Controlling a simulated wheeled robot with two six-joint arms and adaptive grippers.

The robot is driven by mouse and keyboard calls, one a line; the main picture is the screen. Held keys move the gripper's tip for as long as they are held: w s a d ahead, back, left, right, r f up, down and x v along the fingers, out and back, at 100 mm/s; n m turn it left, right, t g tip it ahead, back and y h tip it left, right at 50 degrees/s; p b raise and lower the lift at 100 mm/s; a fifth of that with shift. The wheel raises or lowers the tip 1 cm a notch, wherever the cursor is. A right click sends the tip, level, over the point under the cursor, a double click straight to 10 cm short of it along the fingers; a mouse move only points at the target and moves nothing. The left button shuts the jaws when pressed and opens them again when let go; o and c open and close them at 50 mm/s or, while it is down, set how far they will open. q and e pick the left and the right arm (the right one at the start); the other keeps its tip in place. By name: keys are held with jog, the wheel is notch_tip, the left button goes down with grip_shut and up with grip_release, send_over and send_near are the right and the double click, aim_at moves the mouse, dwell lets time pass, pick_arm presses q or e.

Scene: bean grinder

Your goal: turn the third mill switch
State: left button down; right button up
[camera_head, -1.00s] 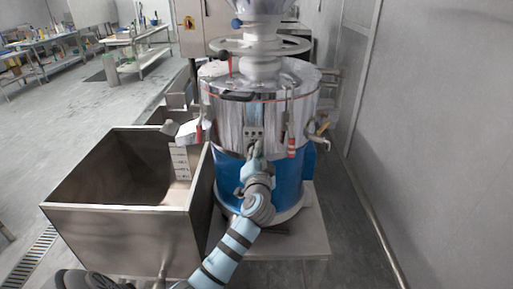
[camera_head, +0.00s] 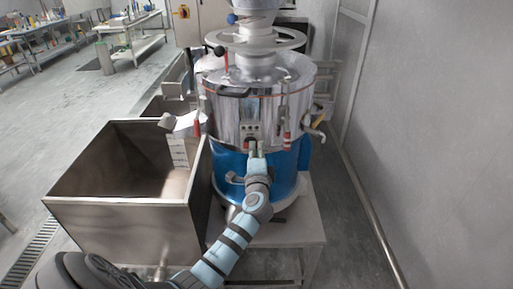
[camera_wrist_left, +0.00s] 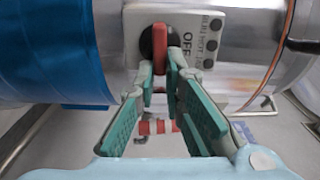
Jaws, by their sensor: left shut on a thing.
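The mill (camera_head: 240,110) is a shiny metal drum with a blue lower band, on a pale stand. A small switch panel (camera_head: 239,129) sits on its front. The lever stands about upright in that view. My left gripper (camera_head: 253,146) is at the panel, its green-padded fingers (camera_wrist_left: 160,72) closed on the lever from both sides. My right gripper is not in view.
A large open steel bin (camera_head: 130,220) stands left of the mill, close to my left arm. Red-handled clamps (camera_head: 287,140) hang on the drum beside the panel. A grey wall (camera_head: 430,130) bounds the right side. Worktables (camera_head: 135,35) are far back left.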

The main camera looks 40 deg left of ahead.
pick_arm(q)
jog(key=shift+f+m, duration=0.15)
jog(key=shift+m, duration=0.15)
jog(key=c, duration=1.7)
grip_release()
jog(key=v, duration=1.2)
jog(key=shift+d, duration=0.1)
